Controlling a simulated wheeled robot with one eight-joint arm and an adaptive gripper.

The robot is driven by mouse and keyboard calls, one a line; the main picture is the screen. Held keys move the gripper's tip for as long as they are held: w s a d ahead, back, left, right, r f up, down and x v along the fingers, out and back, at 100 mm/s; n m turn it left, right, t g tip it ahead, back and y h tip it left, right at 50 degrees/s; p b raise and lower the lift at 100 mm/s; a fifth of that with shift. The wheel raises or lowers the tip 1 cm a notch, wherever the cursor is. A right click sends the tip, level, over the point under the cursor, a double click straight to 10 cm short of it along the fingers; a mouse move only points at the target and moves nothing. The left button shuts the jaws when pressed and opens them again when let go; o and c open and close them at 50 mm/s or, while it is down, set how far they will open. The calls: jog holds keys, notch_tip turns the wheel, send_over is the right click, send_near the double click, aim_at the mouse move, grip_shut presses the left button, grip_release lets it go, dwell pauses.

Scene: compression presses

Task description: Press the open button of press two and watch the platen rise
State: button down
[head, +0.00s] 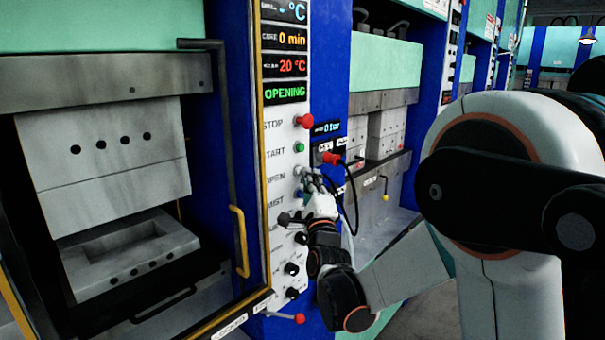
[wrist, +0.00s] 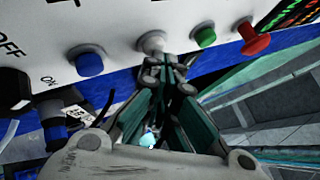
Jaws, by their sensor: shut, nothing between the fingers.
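The control panel (head: 283,200) of the near press has a column of buttons. The white open button (head: 298,171) sits below the green start button (head: 299,147); the open button also shows in the wrist view (wrist: 151,42). My gripper (head: 312,181) is shut and empty, its fingertips (wrist: 168,82) close at the open button; I cannot tell if they touch it. The green display (head: 285,92) reads OPENING. The upper platen block (head: 105,170) hangs apart from the lower mould (head: 95,268), with a gap between. No press number is legible.
The red stop button (head: 303,121) stands out above the start button. A blue button (head: 299,195) and dark knobs (head: 291,269) lie below. A yellow handle (head: 239,240) is on the door frame left of the panel. A second press (head: 385,130) stands behind, with cables nearby.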

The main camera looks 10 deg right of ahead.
jog(key=shift+s, duration=0.1)
dwell(0.3)
jog(key=shift+s+d, duration=0.5)
jog(key=shift+s, duration=0.15)
jog(key=s+d, duration=0.1)
jog(key=s, duration=0.1)
jog(key=s+d, duration=0.2)
dwell(0.4)
jog(key=shift+b, duration=0.3)
